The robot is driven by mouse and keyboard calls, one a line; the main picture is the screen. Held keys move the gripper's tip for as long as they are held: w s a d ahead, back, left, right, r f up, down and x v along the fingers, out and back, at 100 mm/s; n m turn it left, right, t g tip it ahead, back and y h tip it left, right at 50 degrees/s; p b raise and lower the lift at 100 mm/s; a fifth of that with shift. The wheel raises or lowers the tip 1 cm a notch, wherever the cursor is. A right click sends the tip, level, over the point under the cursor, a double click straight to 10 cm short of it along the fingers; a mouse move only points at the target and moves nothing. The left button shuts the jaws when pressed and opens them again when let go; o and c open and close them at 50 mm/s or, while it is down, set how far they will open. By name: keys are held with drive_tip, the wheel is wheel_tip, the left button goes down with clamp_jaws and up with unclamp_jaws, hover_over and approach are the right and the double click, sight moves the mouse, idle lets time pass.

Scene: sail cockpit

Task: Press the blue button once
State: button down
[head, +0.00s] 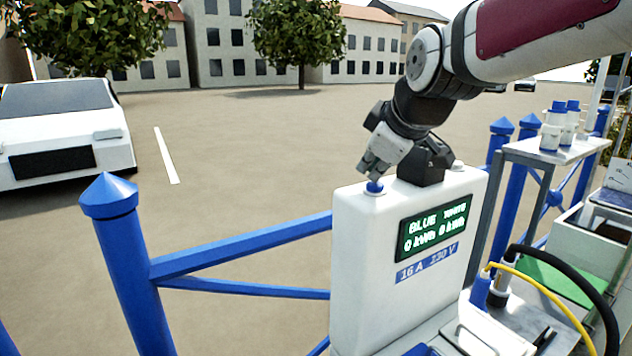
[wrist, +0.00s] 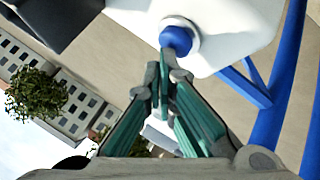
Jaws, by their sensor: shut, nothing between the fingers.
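The blue button (head: 374,187) sits in a pale ring on the left part of the top of a white power pedestal (head: 362,280). My gripper (head: 372,176) is shut and empty, with its fingertips just above the button in the head view. In the wrist view the blue button (wrist: 177,38) shows just beyond the tips of my gripper (wrist: 164,62). The tips overlap its near edge in that picture, and I cannot tell whether they touch it. A second, pale button (head: 457,165) sits farther right on the pedestal's top, partly behind my wrist.
The pedestal has a green display (head: 435,226) reading "BLUE" and "WHITE". A blue railing post (head: 125,255) stands left. A grey table (head: 545,150) with white and blue fittings stands right. Black and yellow cables (head: 545,300) curve at lower right. A white car (head: 62,135) is far left.

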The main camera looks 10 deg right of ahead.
sight(372, 184)
drive_tip(key=shift+f, duration=0.35)
drive_tip(key=shift+r, duration=0.2)
idle(0.4)
drive_tip(key=shift+r+p, duration=0.4)
drive_tip(key=shift+r, duration=0.4)
drive_tip(key=shift+r+p, duration=1.6)
drive_tip(key=shift+r, duration=0.95)
drive_tip(key=shift+f, duration=0.1)
